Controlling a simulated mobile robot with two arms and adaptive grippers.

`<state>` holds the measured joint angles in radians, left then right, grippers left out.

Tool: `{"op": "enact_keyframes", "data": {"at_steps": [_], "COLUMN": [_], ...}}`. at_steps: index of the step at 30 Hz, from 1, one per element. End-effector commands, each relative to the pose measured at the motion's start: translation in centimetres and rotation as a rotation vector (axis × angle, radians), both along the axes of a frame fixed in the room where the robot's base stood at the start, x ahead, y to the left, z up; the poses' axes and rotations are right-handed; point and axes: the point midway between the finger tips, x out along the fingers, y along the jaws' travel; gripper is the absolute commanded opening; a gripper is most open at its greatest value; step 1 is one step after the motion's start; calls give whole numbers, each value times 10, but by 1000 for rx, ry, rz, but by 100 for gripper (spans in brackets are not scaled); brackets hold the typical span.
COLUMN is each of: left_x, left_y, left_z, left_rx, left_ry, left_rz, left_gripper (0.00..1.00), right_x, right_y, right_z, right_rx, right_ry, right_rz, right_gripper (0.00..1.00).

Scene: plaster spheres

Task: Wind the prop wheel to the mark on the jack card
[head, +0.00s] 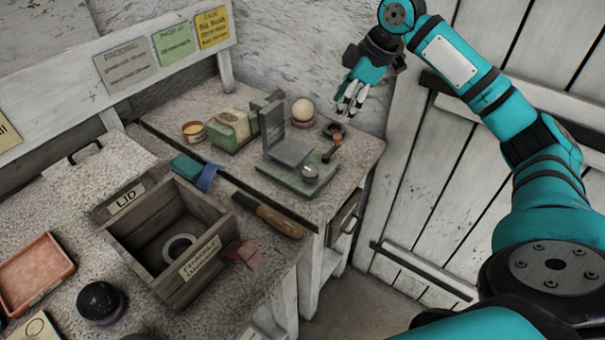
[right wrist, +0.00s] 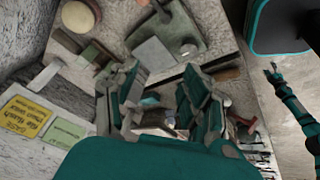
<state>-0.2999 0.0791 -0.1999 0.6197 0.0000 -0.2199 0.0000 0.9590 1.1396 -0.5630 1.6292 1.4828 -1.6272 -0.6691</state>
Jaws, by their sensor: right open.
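The jack stands on the bench's right part, with a green base (head: 294,181), a grey upright plate and a flat grey plate. A small silver round part (head: 310,171) sits at its front corner; I cannot tell whether it is the prop wheel. The jack's base (right wrist: 205,28) also shows at the top of the right wrist view. A yellow card (head: 212,28) and a green card (head: 174,42) hang on the back board; their small print is unreadable. My right gripper (head: 350,100) is open and empty, above and behind the jack, apart from it.
A thin-stemmed orange-topped item (head: 336,141) is close to the jack's right side.

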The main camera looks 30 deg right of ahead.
Motion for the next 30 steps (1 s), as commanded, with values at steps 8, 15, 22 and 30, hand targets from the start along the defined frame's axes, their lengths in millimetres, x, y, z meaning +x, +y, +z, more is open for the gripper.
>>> {"op": "enact_keyframes", "data": {"at_steps": [8,15,22,30], "left_x": [0,0,0,0], "left_y": [0,0,0,1], "left_z": [-5,-5,-4,-2], "left_rx": [0,0,0,1], "left_ry": [0,0,0,0], "left_rz": [0,0,0,0], "left_gripper": [61,61,61,61], "right_x": [-38,-31,-23,-14], "right_y": [12,26,43,62], "right_z": [-1,-38,-85,-134], "right_rx": [61,61,61,61], "right_ry": [114,116,115,113], "right_rz": [141,142,140,138], "right_gripper": [48,48,48,48]}}
